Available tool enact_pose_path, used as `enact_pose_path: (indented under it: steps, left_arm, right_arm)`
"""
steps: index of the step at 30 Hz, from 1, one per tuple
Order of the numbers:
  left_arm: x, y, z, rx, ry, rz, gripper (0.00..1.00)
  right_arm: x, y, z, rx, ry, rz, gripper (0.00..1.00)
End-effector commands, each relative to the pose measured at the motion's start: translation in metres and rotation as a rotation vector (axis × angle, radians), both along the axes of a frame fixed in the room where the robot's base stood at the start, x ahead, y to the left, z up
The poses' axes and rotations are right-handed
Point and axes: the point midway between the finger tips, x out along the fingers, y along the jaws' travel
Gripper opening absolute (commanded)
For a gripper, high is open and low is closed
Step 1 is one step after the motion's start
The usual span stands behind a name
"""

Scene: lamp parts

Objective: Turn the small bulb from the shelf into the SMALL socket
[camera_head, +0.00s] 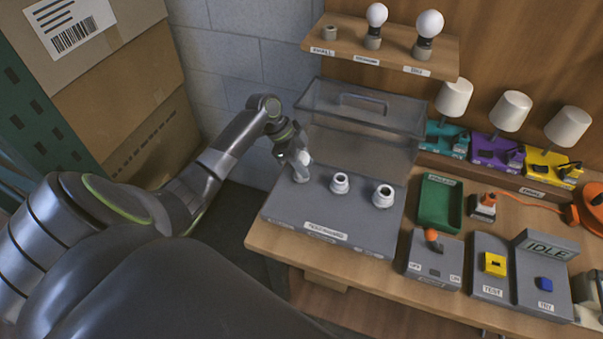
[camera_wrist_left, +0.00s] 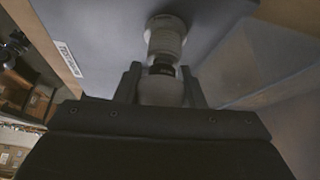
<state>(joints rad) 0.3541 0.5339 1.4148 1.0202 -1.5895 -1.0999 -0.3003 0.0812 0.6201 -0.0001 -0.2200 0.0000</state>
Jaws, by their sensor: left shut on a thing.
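My left gripper (camera_head: 301,165) is over the left end of the grey test board (camera_head: 345,222), pointing down. It is shut on the small white bulb (camera_wrist_left: 160,92), whose dark base faces the leftmost white socket (camera_wrist_left: 166,40) in the left wrist view. Base and socket mouth are in line and look touching or nearly so; I cannot tell whether the thread is engaged. Two other white sockets, a middle one (camera_head: 340,183) and a right one (camera_head: 383,195), stand empty. My right gripper is not in view.
The wooden shelf (camera_head: 400,52) has an empty left holder (camera_head: 329,33) and two larger bulbs (camera_head: 377,14) (camera_head: 429,23). A clear cover (camera_head: 350,105) with a handle stands behind the board. A green tray (camera_head: 440,203) and switch boxes are at right. Cardboard boxes (camera_head: 95,80) stand left.

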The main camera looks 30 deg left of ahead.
Motion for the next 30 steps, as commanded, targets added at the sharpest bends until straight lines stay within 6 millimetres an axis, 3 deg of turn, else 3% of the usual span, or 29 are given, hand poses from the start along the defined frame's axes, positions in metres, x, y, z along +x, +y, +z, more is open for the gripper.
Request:
enact_pose_path:
  steps: [18,30]
  left_arm:
    - [-0.004,0.0,-0.005,-0.001,0.007,-0.321,0.19]
    - [-0.004,0.0,-0.003,-0.002,0.008,-0.345,0.19]
  right_arm:
    - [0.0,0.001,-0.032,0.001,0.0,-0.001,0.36]
    - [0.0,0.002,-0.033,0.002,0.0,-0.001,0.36]
